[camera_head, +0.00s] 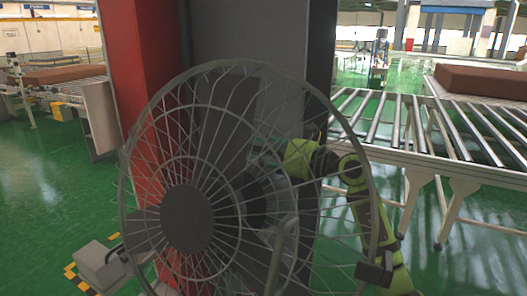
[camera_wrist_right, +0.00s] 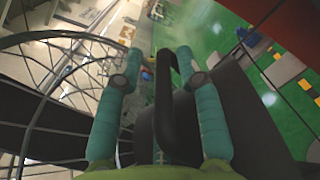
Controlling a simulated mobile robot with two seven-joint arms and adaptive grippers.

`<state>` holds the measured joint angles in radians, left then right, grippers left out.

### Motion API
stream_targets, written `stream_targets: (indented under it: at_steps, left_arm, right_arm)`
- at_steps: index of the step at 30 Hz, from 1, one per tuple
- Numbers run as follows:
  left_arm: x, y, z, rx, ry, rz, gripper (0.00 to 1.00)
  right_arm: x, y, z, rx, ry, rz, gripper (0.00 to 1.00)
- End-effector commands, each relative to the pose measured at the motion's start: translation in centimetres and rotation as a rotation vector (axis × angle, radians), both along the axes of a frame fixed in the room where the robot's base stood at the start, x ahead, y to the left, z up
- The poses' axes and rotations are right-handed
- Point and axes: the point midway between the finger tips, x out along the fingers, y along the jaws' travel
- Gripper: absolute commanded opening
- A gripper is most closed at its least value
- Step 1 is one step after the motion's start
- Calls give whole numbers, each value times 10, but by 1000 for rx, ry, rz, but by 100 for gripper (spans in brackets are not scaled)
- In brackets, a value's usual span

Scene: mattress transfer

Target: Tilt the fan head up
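The fan (camera_head: 187,218) fills the middle of the head view, with a round wire cage and a dark hub facing left and toward me. My right gripper (camera_head: 268,150) is behind the cage, partly hidden by its wires. In the right wrist view, the two teal fingers of my right gripper (camera_wrist_right: 158,58) are apart, one on each side of a black bar-shaped handle (camera_wrist_right: 164,105). Gaps show between the bar and both fingers. Part of the fan cage (camera_wrist_right: 62,45) shows at the left of that view. My left gripper is not in view.
A red and grey column (camera_head: 150,60) stands close behind the fan. A roller conveyor (camera_head: 440,125) with a brown mattress (camera_head: 485,82) is at the right. Another brown mattress (camera_head: 60,75) lies at the far left. A grey box (camera_head: 100,265) sits on the floor, lower left.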

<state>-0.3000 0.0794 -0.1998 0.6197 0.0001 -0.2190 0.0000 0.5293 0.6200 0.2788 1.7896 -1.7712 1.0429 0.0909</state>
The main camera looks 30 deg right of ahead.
Motion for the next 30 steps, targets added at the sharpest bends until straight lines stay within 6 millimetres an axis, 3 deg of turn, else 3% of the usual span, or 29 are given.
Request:
stream_targets:
  at_steps: [5, 18, 24, 30]
  left_arm:
    - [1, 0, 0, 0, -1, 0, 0]
    - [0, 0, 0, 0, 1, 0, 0]
    - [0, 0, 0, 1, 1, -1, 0]
    - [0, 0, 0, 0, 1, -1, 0]
  right_arm:
    - [-13, -9, 0, -2, 1, -3, 37]
    - [-88, -52, -1, -3, 2, -1, 37]
    - [-103, -60, 0, -1, 2, 0, 37]
    - [-104, -61, 0, -2, 1, 0, 37]
